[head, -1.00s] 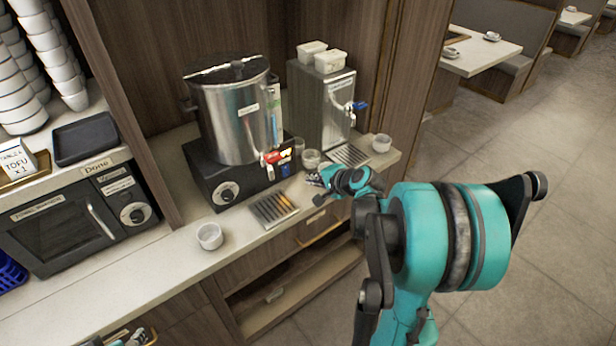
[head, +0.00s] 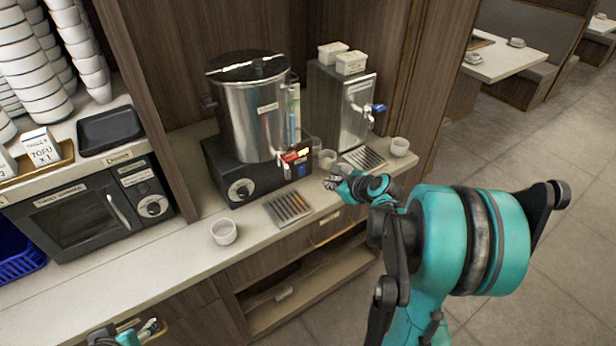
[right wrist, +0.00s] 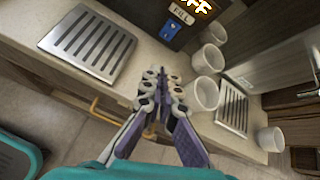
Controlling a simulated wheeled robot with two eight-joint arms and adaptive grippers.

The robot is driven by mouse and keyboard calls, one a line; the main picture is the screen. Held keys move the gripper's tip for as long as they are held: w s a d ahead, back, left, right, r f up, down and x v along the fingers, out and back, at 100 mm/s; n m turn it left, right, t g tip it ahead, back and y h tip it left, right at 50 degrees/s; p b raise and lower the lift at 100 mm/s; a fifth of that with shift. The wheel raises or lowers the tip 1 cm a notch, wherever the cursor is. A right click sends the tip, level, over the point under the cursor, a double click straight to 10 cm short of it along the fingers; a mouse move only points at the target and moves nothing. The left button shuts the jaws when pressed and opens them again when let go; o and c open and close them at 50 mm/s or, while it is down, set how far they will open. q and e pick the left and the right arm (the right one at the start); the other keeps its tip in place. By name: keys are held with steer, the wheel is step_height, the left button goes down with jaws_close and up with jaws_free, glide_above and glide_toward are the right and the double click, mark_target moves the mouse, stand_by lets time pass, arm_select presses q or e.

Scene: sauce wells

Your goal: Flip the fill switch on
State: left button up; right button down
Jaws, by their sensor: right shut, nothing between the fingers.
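The fill switch panel is a blue plate marked FILL (right wrist: 181,14) on the dark boiler base, at the top of the right wrist view. Orange glowing letters (right wrist: 203,5), cut off by the frame and ending in "FF", show above it. In the head view the blue plate (head: 302,170) is small, right of the red tap (head: 296,155). My right gripper (head: 333,183) is shut and empty over the counter in front of the panel, apart from it. Its fingers (right wrist: 161,76) point toward the panel in the wrist view. My left gripper (head: 152,326) shows partly at the bottom left; its jaws are unclear.
A steel boiler (head: 252,110) stands on the base. Drip grates (head: 288,207) (right wrist: 232,108) lie on the counter. White cups (head: 327,158) (right wrist: 201,93) stand close to my right gripper. A steel dispenser (head: 340,105) is to the right. Another cup (head: 223,231) stands front left.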

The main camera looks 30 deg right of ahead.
mark_target(302, 170)
steer(key=m, duration=0.4)
steer(key=shift+f, duration=0.15)
steer(key=b+x, duration=0.3)
steer(key=x, duration=0.6)
steer(key=shift+w+f, duration=0.1)
steer(key=shift+f, duration=0.25)
steer(key=w, duration=0.1)
steer(key=w+b, duration=0.1)
steer(key=w, duration=0.1)
steer(key=shift+w+a+f, duration=0.1)
steer(key=shift+w+f, duration=0.15)
steer(key=shift+w+b, duration=0.3)
steer(key=shift+w, duration=0.15)
